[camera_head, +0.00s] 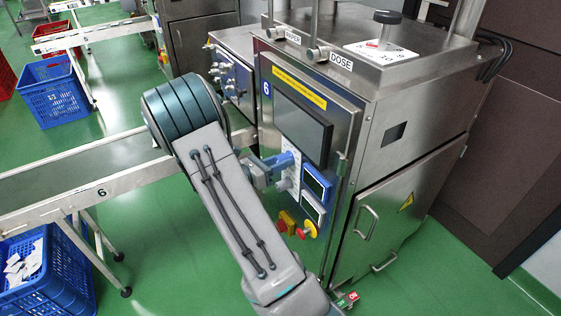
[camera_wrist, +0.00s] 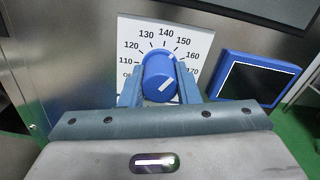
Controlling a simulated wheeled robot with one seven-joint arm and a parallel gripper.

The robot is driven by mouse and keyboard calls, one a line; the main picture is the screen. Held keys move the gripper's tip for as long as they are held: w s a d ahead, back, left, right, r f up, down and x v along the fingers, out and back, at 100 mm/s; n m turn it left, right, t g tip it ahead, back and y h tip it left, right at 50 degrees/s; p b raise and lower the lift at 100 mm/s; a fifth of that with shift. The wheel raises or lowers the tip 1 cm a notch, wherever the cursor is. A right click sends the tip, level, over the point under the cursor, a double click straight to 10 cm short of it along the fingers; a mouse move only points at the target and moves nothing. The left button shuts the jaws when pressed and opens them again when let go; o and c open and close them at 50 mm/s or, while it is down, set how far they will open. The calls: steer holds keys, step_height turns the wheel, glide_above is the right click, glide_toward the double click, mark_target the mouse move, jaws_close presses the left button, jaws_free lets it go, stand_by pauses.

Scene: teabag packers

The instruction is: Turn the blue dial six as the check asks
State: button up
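The blue dial (camera_wrist: 157,92) sits on a white scale plate (camera_wrist: 135,30) with printed numbers from about 110 to 170, in the wrist view. White marks on the dial slant up and right, roughly toward 150 to 160. My gripper (camera_wrist: 160,82) has one finger on each side of the dial, and both look pressed against it. In the head view my gripper (camera_head: 274,166) is at the front panel of the machine marked 6 (camera_head: 266,88), below its dark screen (camera_head: 302,125). My gripper partly covers the dial there.
A blue-framed display (camera_wrist: 250,78) is just right of the scale plate. Red and yellow buttons (camera_head: 300,230) are lower on the panel. A conveyor (camera_head: 80,172) marked 6 runs in from the left. Blue crates (camera_head: 52,92) stand on the green floor.

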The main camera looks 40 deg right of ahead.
steer(key=shift+m, duration=0.3)
steer(key=m+b, duration=0.2)
steer(key=m, duration=0.3)
steer(key=shift+w+f+b, duration=0.1)
steer(key=shift+f+b, duration=0.05)
steer(key=shift+b, duration=0.15)
steer(key=m+b, duration=0.2)
steer(key=m, duration=0.2)
steer(key=shift+m+b, duration=0.7)
steer(key=shift+m, duration=0.4)
steer(key=o, duration=1)
steer(key=shift+a, duration=0.1)
steer(key=a, duration=0.4)
steer(key=a+p, duration=0.1)
steer(key=a, duration=0.4)
steer(key=a+p, duration=0.1)
steer(key=a, duration=0.3)
steer(key=shift+w+a, duration=0.35)
steer(key=shift+w, duration=0.05)
